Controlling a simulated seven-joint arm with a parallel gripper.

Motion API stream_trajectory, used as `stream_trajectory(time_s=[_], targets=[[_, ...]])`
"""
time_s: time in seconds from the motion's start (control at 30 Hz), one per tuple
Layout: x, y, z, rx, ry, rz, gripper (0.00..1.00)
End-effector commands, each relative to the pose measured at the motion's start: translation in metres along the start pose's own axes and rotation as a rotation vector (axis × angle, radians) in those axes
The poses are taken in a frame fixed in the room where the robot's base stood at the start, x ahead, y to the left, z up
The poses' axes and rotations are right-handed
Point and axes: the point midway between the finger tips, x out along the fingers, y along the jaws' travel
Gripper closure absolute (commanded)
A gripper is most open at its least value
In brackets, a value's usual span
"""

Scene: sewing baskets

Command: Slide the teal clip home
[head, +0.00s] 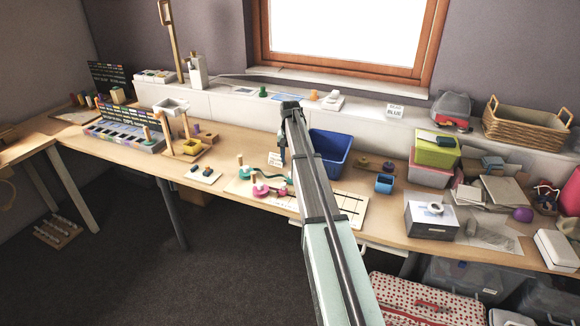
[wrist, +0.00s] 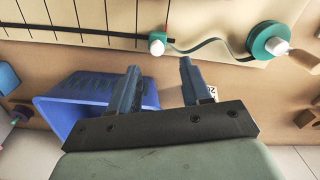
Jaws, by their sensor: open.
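In the wrist view a small white and teal piece (wrist: 157,42), which looks like the teal clip, sits at the edge of a pale board with black lines (wrist: 80,18). A dark teal ribbon (wrist: 205,43) runs from it to a teal spool with a white peg (wrist: 268,40). My gripper (wrist: 160,68) is open and empty, its two fingers apart, with the clip just beyond the gap between the tips in the picture. In the head view my gripper (head: 282,162) is above the board (head: 350,208), near the teal spool (head: 244,171); my arm hides part of the board.
A blue bin (head: 330,150) stands behind the board; it also shows in the wrist view (wrist: 85,105), left of my fingers. A small blue cup (head: 384,184) and a grey box (head: 431,218) stand to the right.

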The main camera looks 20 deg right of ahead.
Motion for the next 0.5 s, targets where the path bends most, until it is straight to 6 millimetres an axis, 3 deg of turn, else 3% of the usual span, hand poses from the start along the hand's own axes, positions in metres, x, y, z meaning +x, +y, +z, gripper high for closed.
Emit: stream_trajectory(time_s=[0.23, 0.5], targets=[[-0.047, -0.001, -0.001, 0.000, 0.002, -0.001, 0.52], [-0.073, -0.001, -0.001, 0.000, 0.001, -0.001, 0.52]])
